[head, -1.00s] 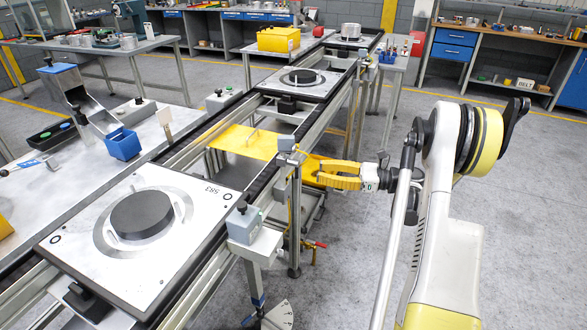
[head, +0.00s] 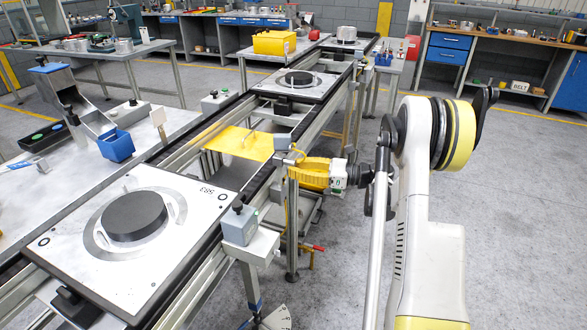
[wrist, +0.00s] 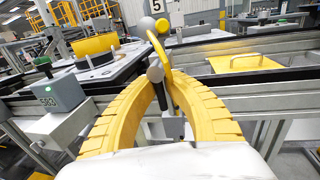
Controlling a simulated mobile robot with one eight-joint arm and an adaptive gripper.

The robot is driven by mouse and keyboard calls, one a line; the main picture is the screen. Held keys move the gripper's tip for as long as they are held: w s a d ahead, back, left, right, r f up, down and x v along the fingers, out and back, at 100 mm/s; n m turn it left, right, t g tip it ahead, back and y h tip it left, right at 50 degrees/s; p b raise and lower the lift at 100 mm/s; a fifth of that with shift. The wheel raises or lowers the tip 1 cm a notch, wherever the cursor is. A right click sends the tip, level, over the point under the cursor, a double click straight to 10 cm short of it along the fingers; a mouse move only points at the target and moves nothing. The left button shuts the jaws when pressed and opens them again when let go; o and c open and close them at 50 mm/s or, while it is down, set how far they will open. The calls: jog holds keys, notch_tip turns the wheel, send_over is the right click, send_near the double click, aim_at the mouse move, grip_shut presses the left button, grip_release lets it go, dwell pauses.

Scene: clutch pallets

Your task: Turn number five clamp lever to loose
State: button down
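My gripper (head: 296,170) has two curved yellow fingers and is beside the conveyor frame, at a grey box-like fitting (head: 283,142). In the wrist view its fingers (wrist: 156,78) arch together towards their tips. Grey rounded ends and a dark shaft (wrist: 163,98) show around the tips. I cannot tell whether the fingers touch the shaft or which rounded end is a lever knob. A sign with a 5 (wrist: 155,5) shows behind the tips. Whether any lever stands at loose is not readable.
A red-handled fitting (head: 318,248) sits below. A yellow plate (head: 238,143) lies beyond. Floor is clear at right.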

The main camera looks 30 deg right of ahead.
jog(key=shift+r+n, duration=0.2)
jog(key=shift+n, duration=0.2)
jog(key=shift+w+d+n, duration=0.1)
jog(key=shift+w+n, duration=0.05)
jog(key=shift+n, duration=0.75)
jog(key=n, duration=0.1)
jog(key=n+h+p, duration=0.1)
jog(key=n, duration=0.2)
jog(key=shift+w+d+r+n, duration=0.2)
jog(key=shift+d+n, duration=0.05)
jog(key=shift+n, duration=0.15)
jog(key=n, duration=0.1)
jog(key=n+h, duration=0.1)
jog(key=n, duration=0.2)
jog(key=shift+w+d+r+n+h+p, duration=0.1)
jog(key=shift+d+r+n+h+p, duration=0.05)
jog(key=shift+r+n+h+p, duration=0.2)
jog(key=shift+n+h, duration=0.25)
jog(key=shift+n, duration=0.7)
jog(key=shift+f, duration=0.1)
jog(key=c, duration=1.7)
grip_release()
jog(key=shift+o, duration=1)
